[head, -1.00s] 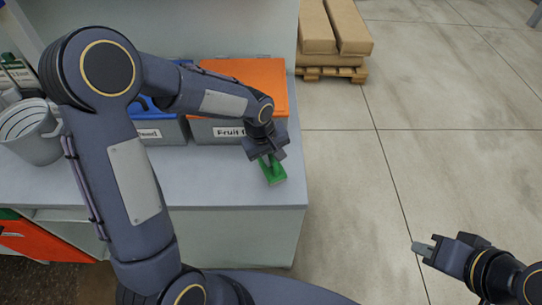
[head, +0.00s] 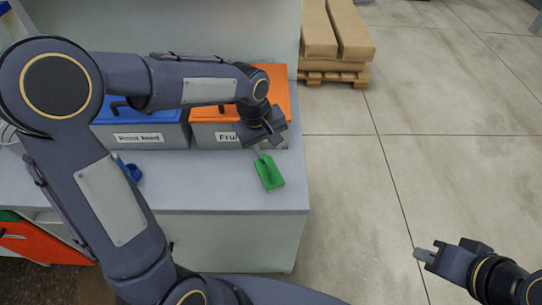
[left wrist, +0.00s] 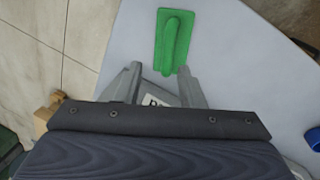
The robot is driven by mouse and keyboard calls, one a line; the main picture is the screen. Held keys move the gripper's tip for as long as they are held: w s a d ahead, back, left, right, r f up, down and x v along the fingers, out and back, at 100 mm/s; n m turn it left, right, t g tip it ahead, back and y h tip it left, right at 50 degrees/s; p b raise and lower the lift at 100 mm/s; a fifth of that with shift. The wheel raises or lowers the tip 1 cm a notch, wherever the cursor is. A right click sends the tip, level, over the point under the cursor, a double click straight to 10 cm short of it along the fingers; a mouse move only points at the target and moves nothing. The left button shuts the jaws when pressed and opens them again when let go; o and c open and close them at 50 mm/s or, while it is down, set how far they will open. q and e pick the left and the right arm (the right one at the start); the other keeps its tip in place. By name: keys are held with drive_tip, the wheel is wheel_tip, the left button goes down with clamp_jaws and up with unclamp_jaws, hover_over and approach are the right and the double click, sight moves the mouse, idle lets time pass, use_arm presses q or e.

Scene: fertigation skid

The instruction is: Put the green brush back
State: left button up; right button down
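The green brush (head: 269,172) lies on the grey bench top near its right end, in front of the orange-lidded bin. Its raised handle faces up in the left wrist view (left wrist: 172,42). My left gripper (head: 257,150) is just behind the brush, toward the bins. In the left wrist view its two fingers (left wrist: 160,71) are spread with nothing between them, and the brush is just beyond the fingertips. My right gripper (head: 424,254) hangs over the floor at the right, away from the bench; its finger gap cannot be made out.
A blue-lidded bin (head: 139,134) and an orange-lidded bin (head: 275,93) stand along the back of the bench (head: 220,196). A small blue object (head: 131,171) is partly behind my left arm. Boxes (head: 333,30) sit on a pallet (head: 331,76) beyond. Floor at right is clear.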

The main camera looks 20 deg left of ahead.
use_arm(q)
drive_tip(key=s+a+r+m+t+h, duration=0.1)
drive_tip(key=s+a+r+m, duration=0.1)
drive_tip(key=s+a+r, duration=0.3)
drive_tip(key=s+a+r+m+t, duration=0.1)
drive_tip(key=s+a+r, duration=0.15)
drive_tip(key=s, duration=0.45)
drive_tip(key=s+d+f+m+t+h, duration=0.1)
drive_tip(key=s+m+t, duration=0.1)
drive_tip(key=s, duration=0.7)
drive_tip(key=shift+m, duration=0.6)
drive_tip(key=shift+d, duration=0.1)
